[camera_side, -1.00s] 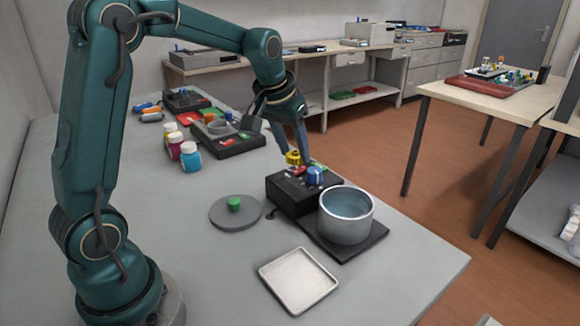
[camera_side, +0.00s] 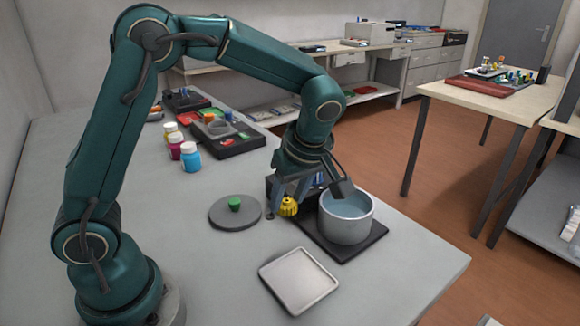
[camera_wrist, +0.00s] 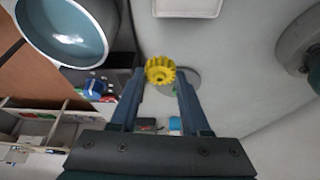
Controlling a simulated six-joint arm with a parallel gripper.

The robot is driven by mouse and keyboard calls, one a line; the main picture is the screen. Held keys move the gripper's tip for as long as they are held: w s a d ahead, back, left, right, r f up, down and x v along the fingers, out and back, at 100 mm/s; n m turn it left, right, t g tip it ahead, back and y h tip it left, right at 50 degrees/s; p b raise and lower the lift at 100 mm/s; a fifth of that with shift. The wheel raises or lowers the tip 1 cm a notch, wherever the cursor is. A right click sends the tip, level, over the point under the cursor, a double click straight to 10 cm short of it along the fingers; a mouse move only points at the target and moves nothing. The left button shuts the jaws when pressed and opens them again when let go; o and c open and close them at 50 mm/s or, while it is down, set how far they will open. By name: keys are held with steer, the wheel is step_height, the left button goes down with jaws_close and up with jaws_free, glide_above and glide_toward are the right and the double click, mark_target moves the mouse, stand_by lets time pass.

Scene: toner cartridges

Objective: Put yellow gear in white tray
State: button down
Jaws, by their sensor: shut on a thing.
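The yellow gear (camera_side: 288,206) is held in my gripper (camera_side: 287,211), above the table between the grey disc and the pot. In the wrist view the gear (camera_wrist: 160,70) shows at the tips of my gripper's fingers (camera_wrist: 160,75). My gripper is shut on the gear. The white tray (camera_side: 299,281) lies flat on the table in front of the gripper and appears empty. In the wrist view part of the tray (camera_wrist: 187,8) shows at the top edge, beyond the gear.
A metal pot of bluish liquid (camera_side: 346,215) stands on a dark base (camera_side: 323,238) right of the gripper. A grey disc with a green knob (camera_side: 235,212) lies to the left. Several bottles (camera_side: 190,157) stand farther back. The table around the tray is clear.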

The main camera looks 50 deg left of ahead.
steer(key=shift+m+t, duration=0.3)
steer(key=shift+m, duration=0.3)
steer(key=shift+s+d+f, duration=0.6)
steer(key=shift+d+f, duration=0.5)
steer(key=shift+d, duration=0.25)
steer(key=shift+s+d+f, duration=0.6)
steer(key=shift+d+f, duration=0.55)
steer(key=shift+d, duration=0.25)
steer(key=shift+s+d+f, duration=0.6)
steer(key=shift+d+f, duration=0.5)
steer(key=shift+d, duration=0.25)
steer(key=shift+f, duration=0.65)
steer(key=shift+c, duration=1.4)
jaws_free()
steer(key=shift+r, duration=2.2)
